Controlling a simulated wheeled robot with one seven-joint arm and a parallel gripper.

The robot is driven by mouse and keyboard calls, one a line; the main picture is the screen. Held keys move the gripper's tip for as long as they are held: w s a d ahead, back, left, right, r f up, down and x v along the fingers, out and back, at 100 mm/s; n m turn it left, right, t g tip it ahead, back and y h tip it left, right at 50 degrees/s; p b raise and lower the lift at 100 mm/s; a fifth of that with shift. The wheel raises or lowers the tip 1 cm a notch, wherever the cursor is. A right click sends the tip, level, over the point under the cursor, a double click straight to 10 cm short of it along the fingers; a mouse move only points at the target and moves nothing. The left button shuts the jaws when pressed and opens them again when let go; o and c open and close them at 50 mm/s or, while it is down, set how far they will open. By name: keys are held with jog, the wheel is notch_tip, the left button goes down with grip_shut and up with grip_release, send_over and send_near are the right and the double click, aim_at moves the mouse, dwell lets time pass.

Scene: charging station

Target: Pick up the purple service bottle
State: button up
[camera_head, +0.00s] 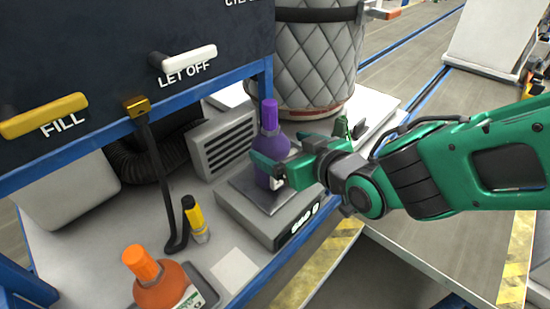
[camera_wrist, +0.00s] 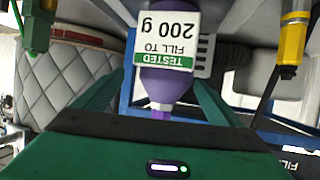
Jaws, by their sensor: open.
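The purple service bottle (camera_head: 272,147) stands upright on the plate of a grey scale (camera_head: 262,207) in the head view. My gripper (camera_head: 268,168) reaches in from the right at the height of the bottle's body, its fingers open. In the wrist view the bottle (camera_wrist: 165,88) appears upside down, with a white and green label reading "TESTED FILL TO 200 g". It lies between the two green fingers of my gripper (camera_wrist: 158,100), with a visible gap on each side. The fingers partly hide the bottle's lower body in the head view.
An orange bottle (camera_head: 162,278) and a yellow marker-like item (camera_head: 196,219) stand at the front left. A dark panel (camera_head: 120,60) with yellow and white handles overhangs the bench. A grey vented box (camera_head: 224,145) and a quilted tank (camera_head: 318,55) stand behind the bottle.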

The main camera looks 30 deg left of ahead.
jog(key=shift+x, duration=0.9)
jog(key=a, duration=0.2)
jog(key=w+a+f, duration=0.1)
jog(key=shift+a, duration=0.3)
jog(key=shift+w+a+f, duration=0.2)
jog(key=shift+w+a, duration=0.2)
jog(key=shift+a, duration=0.1)
jog(key=c, duration=1.6)
jog(key=shift+o, duration=0.2)
jog(key=shift+r, duration=0.1)
